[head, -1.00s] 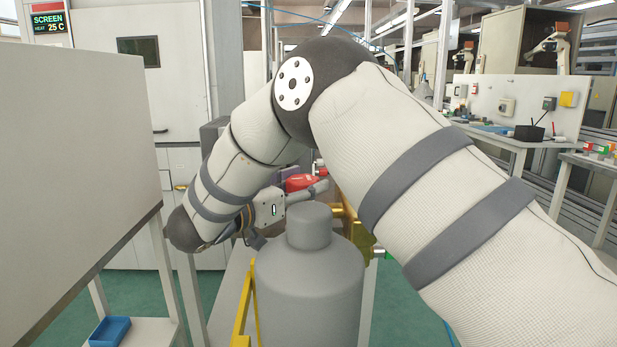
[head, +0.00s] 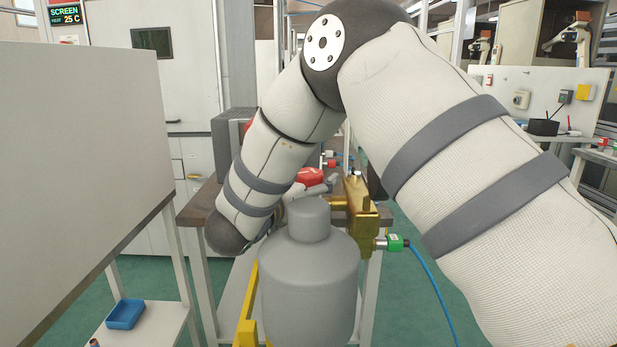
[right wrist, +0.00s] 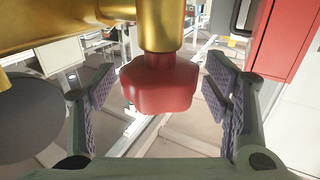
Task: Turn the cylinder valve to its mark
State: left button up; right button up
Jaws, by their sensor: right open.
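A grey gas cylinder (head: 308,285) stands upright in the middle of the head view. A brass valve body (head: 356,205) shows behind its neck, with a green connector (head: 396,243) and a blue hose on its right. In the right wrist view, a red knob (right wrist: 158,82) sits under a brass stem (right wrist: 162,25). My right gripper (right wrist: 158,92) is open, with one finger on each side of the knob. Gaps show between the pads and the knob. In the head view this gripper is mostly hidden behind my forearm and the cylinder. My left gripper is out of view.
A yellow frame (head: 246,310) stands beside the cylinder. A red object (head: 310,177) lies on the bench behind. A large pale panel (head: 80,150) fills the left, with a blue tray (head: 126,313) below. A red box (right wrist: 288,38) is close on the right in the wrist view.

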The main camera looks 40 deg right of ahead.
jog(key=v, duration=1.2)
